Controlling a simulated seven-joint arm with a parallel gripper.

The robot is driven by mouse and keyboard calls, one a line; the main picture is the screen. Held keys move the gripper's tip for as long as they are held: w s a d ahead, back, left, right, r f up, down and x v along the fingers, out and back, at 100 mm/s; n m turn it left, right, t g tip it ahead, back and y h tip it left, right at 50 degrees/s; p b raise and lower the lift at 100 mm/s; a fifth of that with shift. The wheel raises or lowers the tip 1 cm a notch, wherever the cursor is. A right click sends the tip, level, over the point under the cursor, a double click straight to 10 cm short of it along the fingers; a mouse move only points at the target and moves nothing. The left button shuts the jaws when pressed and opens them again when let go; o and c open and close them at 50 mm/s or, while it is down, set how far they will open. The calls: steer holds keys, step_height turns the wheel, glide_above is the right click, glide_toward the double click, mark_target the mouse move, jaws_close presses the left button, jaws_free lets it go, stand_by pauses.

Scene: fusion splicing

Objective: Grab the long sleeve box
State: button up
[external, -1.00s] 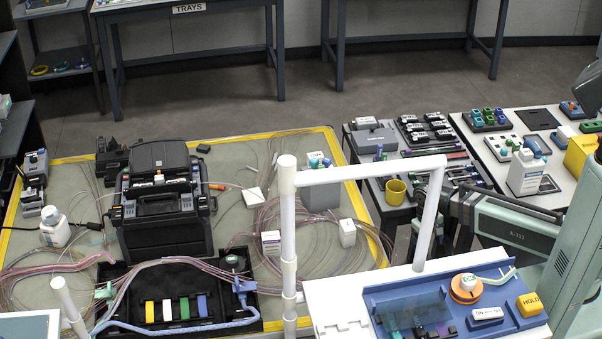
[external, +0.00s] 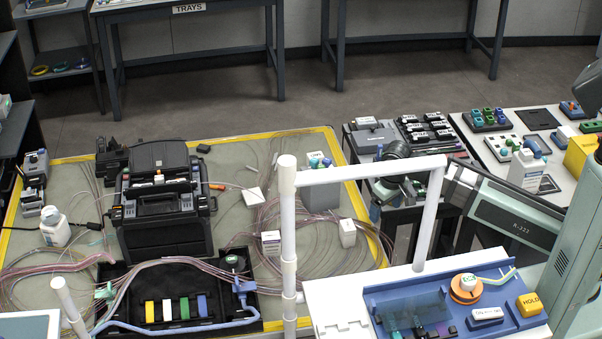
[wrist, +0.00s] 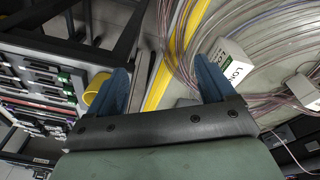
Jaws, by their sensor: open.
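A white box with a partly visible "LON" label (wrist: 236,62) lies in the upper right of the wrist view, close to the right finger and partly hidden by it. It appears to be the small white box (external: 347,233) near the mat's right edge in the external view. A second white box (external: 271,243) stands to its left; a pale box (wrist: 303,90) also shows at the wrist view's right edge. My gripper (wrist: 162,72) is open with blue fingers and nothing between them. In the external view, my gripper (external: 375,210) is right of the boxes, over the yellow edge.
Loose fibre coils (external: 290,220) lie around the boxes. A grey box (external: 320,197) stands behind them. A white post frame (external: 288,240) rises in front. A yellow cup (wrist: 97,88) is left of my fingers in the wrist view. The black splicer (external: 160,210) stands further left.

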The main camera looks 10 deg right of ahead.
steer(key=a+r+n, duration=0.4)
steer(key=a, duration=0.1)
step_height(320, 180, up, 2)
steer(key=n+g, duration=0.2)
steer(key=n, duration=0.7)
glide_above(348, 225)
step_height(348, 225, down, 8)
steer(key=shift+s+a+f, duration=0.1)
steer(key=shift+f, duration=0.05)
steer(key=shift+w+f, duration=0.2)
steer(key=shift+f, duration=2.35)
steer(key=shift+c, duration=0.5)
steer(key=c, duration=1)
